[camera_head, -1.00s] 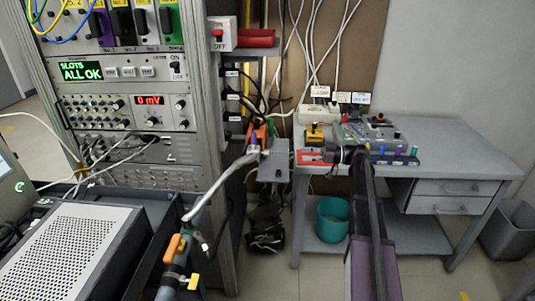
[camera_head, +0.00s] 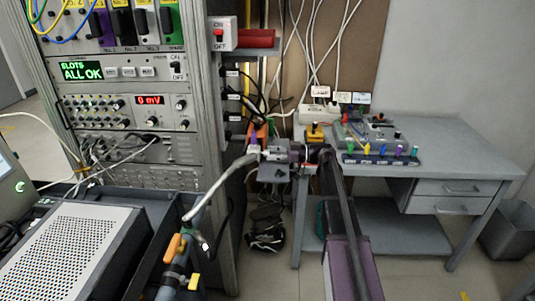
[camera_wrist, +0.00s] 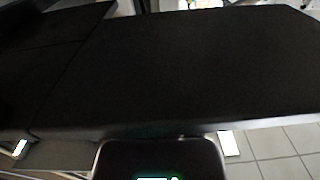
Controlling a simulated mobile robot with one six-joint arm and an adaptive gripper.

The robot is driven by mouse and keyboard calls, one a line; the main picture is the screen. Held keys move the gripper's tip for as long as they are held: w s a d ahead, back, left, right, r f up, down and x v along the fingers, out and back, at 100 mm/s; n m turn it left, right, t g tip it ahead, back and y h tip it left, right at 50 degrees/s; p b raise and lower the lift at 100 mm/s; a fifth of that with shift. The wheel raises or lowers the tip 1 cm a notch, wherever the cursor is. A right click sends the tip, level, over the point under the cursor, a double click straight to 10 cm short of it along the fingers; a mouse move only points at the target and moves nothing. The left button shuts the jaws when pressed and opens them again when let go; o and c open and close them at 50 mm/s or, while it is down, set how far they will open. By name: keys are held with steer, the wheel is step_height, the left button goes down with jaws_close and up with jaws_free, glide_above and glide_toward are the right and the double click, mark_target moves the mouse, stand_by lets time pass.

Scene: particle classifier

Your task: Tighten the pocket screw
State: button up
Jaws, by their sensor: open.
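I cannot make out the pocket screw or a pocket in either view. My gripper (camera_head: 275,153) is in the head view, reaching left past the table's left end. It is open, and its fingertips are small and hard to separate from the things behind. It is in front of or just above a small grey box (camera_head: 272,174) beside the rack; I cannot tell whether they touch. Several tools with coloured handles stand in a dark holder (camera_head: 353,157) on the table. In the wrist view a large dark surface fills most of the picture, and my fingertips are not clear.
A grey table (camera_head: 465,150) with drawers stands at the right, with a yellow-and-black device (camera_head: 314,132) at its left end. The instrument rack (camera_head: 213,170) stands at the left. A thick grey hose (camera_head: 222,184) curves close to my gripper. Cables hang behind.

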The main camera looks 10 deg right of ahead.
steer(key=shift+x, duration=0.8)
jaws_close()
steer(key=shift+m, duration=0.8)
